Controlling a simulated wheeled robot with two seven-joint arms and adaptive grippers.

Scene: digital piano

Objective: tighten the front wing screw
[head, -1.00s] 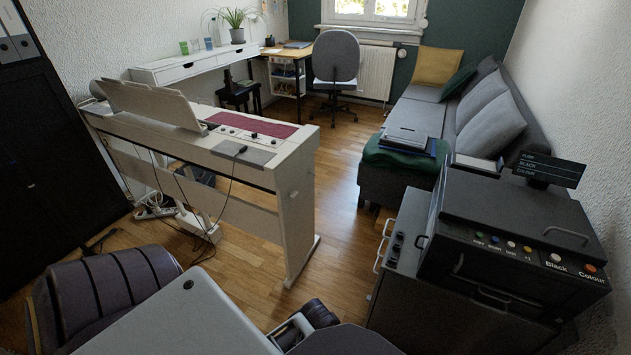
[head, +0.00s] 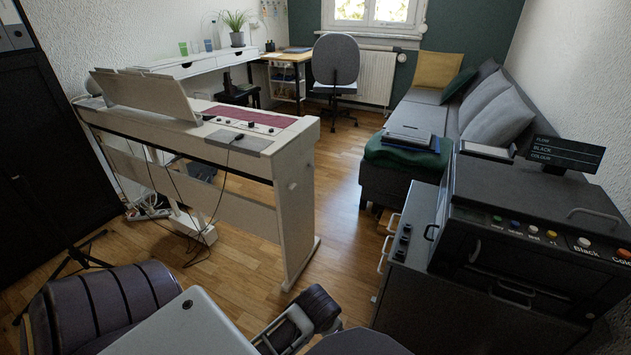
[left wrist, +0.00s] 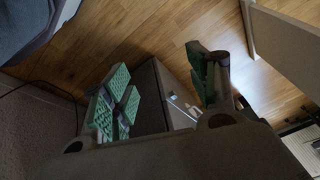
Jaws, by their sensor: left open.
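The white digital piano (head: 232,128) stands on its panel-legged stand (head: 297,222) left of centre in the head view. A small light spot (head: 293,186) shows on the stand's end panel, too small to identify. I cannot make out a wing screw in either view. My left gripper (left wrist: 165,88) is open and empty in the left wrist view, its green-padded fingers spread above the wood floor. No gripper jaws show clearly in the head view, and my right gripper is not seen.
A dark copier-like machine (head: 520,235) stands at the right, beside a grey sofa (head: 479,120). Cables hang under the piano to a power strip (head: 150,212). A black cabinet (head: 45,150) is at the left. Wood floor (head: 345,180) is free between piano and sofa.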

